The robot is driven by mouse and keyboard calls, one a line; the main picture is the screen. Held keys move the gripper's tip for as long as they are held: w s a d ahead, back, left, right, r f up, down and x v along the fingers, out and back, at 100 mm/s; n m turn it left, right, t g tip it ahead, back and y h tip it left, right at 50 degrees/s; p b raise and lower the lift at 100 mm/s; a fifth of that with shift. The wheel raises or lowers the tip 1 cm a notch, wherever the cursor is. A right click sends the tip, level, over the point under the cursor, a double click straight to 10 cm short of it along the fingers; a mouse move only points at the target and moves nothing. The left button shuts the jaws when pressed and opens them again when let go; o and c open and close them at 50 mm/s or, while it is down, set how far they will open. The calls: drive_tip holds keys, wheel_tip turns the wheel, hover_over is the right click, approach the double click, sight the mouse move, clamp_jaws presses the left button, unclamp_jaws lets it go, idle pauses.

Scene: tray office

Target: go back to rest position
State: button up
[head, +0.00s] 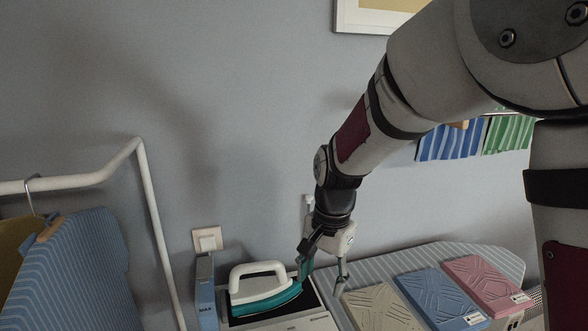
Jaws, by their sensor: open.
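My gripper (322,277) is at the lower middle of the head view, at the end of my arm, pointing down. Its two fingers are apart, with nothing seen held between them. The left finger is right beside the front end of a teal and white iron (262,290); I cannot tell whether they touch. The iron rests on a grey and white box-like stand (290,323) at the bottom edge of the picture. The lower part of the stand is cut off.
A blue box (207,293) stands left of the iron. A striped ironing board (440,258) at right carries beige (380,308), blue (440,297) and pink (487,284) flat packs. A white rail (152,225) with hung clothes stands left. Wall space above the iron is clear.

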drive_tip(key=s+d+r+n+t, duration=0.2)
drive_tip(key=s+d+r+n, duration=0.1)
drive_tip(key=s+d+r, duration=0.7)
drive_tip(key=s+d+r+n+t, duration=0.3)
drive_tip(key=s+n, duration=0.1)
drive_tip(key=s, duration=0.6)
drive_tip(key=shift+s+d+h+b, duration=0.2)
drive_tip(key=shift+s+h+b, duration=0.05)
drive_tip(key=shift+h+b, duration=0.15)
